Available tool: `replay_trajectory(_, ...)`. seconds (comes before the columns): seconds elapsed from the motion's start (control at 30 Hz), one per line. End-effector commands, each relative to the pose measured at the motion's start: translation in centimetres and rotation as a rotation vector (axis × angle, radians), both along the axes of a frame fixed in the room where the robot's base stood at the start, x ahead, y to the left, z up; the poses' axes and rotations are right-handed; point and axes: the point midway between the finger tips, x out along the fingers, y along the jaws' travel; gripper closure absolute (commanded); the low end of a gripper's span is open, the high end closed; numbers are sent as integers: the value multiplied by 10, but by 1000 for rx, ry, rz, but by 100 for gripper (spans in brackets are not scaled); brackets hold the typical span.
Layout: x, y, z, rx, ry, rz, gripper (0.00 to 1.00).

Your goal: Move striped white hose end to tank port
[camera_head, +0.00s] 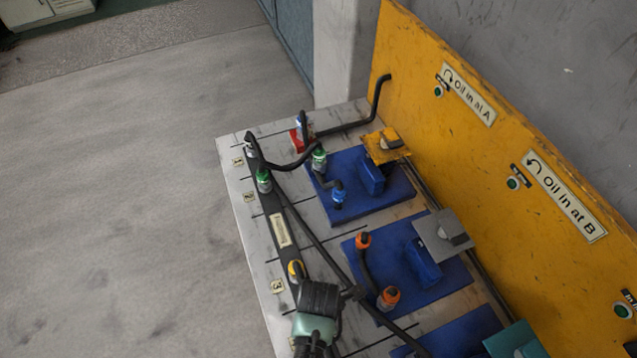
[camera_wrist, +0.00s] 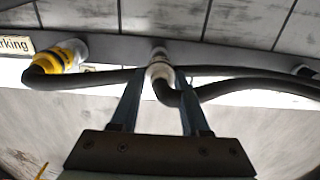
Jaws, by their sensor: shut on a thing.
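My gripper (camera_wrist: 159,78) is shut on the white hose end (camera_wrist: 160,66) in the wrist view. This hose end has a black hose curving off to the right, and it sits at the grey parking bar (camera_wrist: 112,48); I cannot tell whether it is seated there or just clear of it. Its stripes are not clear. In the head view my wrist (camera_head: 318,300) is over the near end of the parking bar (camera_head: 279,222) and hides the fingers and the held end. I cannot tell which fitting is the tank port.
A yellow hose end (camera_wrist: 60,58) is on the bar to the left; it also shows in the head view (camera_head: 296,269). Black hoses cross the bench. Blue motor plates (camera_head: 355,205) and an orange upright panel (camera_head: 480,150) stand to the right. Floor at the left is clear.

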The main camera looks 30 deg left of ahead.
Motion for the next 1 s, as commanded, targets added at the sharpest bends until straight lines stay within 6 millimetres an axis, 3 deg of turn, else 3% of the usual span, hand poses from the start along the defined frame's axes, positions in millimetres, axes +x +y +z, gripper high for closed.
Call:
replay_trajectory(0.63, 0, 0, 29, -1, 1, 0, 100)
replay_trajectory(0.93, 0, 0, 29, 0, 0, 0, 100)
replay_trajectory(0.97, 0, 0, 29, 0, 0, 0, 56)
replay_trajectory(1.0, 0, 0, 29, 0, 0, 0, 63)
